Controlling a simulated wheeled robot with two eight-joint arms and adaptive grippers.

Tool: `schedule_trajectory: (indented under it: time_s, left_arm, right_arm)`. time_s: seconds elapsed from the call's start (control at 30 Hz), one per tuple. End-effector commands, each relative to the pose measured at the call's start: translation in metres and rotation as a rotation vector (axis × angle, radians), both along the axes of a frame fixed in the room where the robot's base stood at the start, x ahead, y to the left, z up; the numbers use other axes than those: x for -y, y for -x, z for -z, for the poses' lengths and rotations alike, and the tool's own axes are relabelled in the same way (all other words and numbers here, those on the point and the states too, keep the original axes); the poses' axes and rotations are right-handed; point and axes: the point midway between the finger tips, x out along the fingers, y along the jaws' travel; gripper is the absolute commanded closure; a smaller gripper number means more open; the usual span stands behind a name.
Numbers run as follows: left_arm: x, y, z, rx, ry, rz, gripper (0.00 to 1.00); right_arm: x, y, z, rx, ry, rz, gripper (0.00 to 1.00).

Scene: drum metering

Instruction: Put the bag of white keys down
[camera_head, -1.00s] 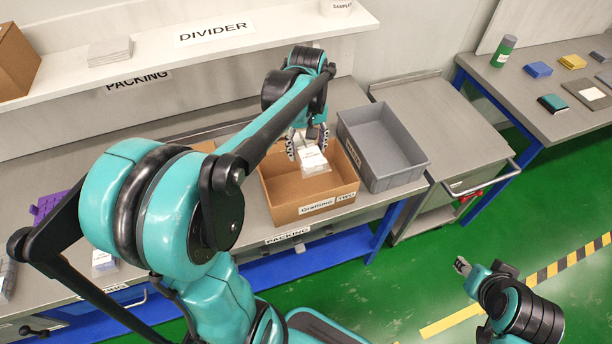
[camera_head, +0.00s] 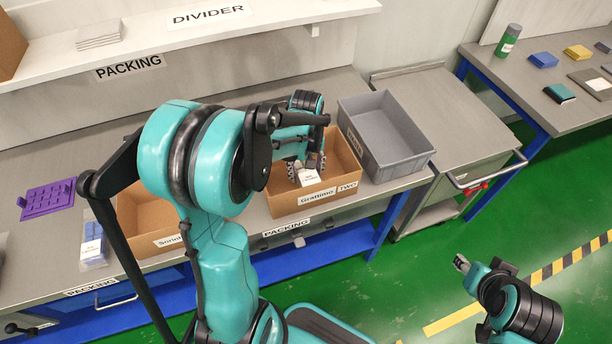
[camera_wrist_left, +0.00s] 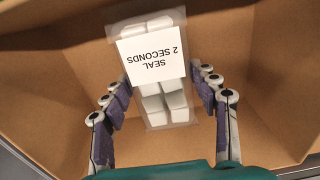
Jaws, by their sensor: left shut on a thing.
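The bag of white keys (camera_head: 309,178) is a clear bag with a white label; in the left wrist view, the bag (camera_wrist_left: 164,105) shows white keys in two columns and a label reading "SEAL 2 SECONDS". My left gripper (camera_head: 306,166) is inside the open cardboard box marked TWO (camera_head: 338,200), shut on the bag. In the left wrist view, the fingers of my left gripper (camera_wrist_left: 160,95) stand on both sides of the bag, with brown cardboard around it. Whether the bag touches the box floor is unclear. My right gripper (camera_head: 462,264) is low over the green floor, away from the box.
A grey bin (camera_head: 397,170) stands right of the box. Another cardboard box (camera_head: 150,246) is left, partly behind my left arm. A purple grid tray (camera_head: 47,199) and a bag with blue pieces (camera_head: 93,247) lie farther left. A shelf (camera_head: 150,52) runs above the bench.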

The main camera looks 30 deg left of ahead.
Motion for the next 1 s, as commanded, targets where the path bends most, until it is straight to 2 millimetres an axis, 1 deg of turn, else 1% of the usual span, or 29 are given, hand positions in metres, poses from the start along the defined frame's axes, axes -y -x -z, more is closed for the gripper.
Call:
schedule_trajectory:
  time_s: [0.03,0.1,0.33,0.47,0.5,0.57,0.87,0.97,1.0]
  left_arm:
    - [0.000,-0.001,0.012,0.000,0.000,0.000,0.81]
    - [0.000,0.000,0.018,0.000,0.000,0.000,0.81]
    - [0.000,0.000,0.017,0.000,0.000,0.000,0.81]
    - [0.000,0.000,0.021,0.000,0.000,0.000,0.81]
    - [0.000,0.000,0.021,0.000,0.000,0.000,0.35]
    - [0.000,0.000,0.020,0.000,0.000,0.000,0.20]
    - [0.000,0.000,0.020,0.000,0.000,0.000,0.20]
    - [0.000,0.000,0.014,0.000,0.000,0.000,0.20]
    - [0.000,0.000,0.010,0.000,0.000,0.000,0.20]
  right_arm:
    - [0.000,0.000,0.006,0.000,0.000,0.000,0.60]
    - [0.000,0.000,0.008,0.000,0.000,0.000,0.60]
    - [0.000,0.000,0.006,0.000,0.000,0.000,0.60]
    - [0.000,0.000,0.010,0.000,0.000,0.000,0.60]
    - [0.000,0.000,0.010,0.000,0.000,0.000,0.60]
    - [0.000,0.000,0.009,0.000,0.000,0.000,0.60]
    - [0.000,0.000,0.009,0.000,0.000,0.000,0.60]
    - [0.000,0.000,0.004,0.000,0.000,0.000,0.60]
    - [0.000,0.000,0.003,0.000,0.000,0.000,0.60]
